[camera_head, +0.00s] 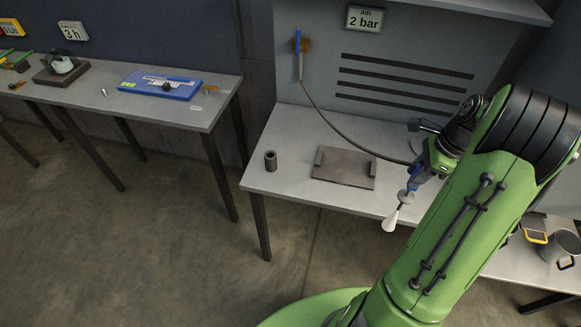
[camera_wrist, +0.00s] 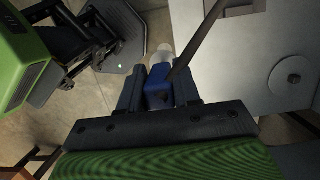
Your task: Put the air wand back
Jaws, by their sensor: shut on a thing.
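The air wand (camera_head: 413,184) has a blue handle and a pale cone-shaped tip pointing down. My gripper (camera_head: 420,176) is shut on its blue handle and holds it above the front edge of the grey bench, at the right. In the wrist view the blue handle (camera_wrist: 158,92) sits between the two dark fingers, with the pale tip beyond it. A dark hose (camera_head: 340,130) runs from the wand across the bench up to the wall. Part of the wand is hidden by my gripper.
A grey plate with raised ends (camera_head: 344,168) and a dark cylinder (camera_head: 270,160) stand on the bench (camera_head: 290,130). A sign reading AIR 2 bar (camera_head: 365,18) is on the slotted back panel. A second table (camera_head: 120,100) stands left. A metal pot (camera_head: 562,246) is at right.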

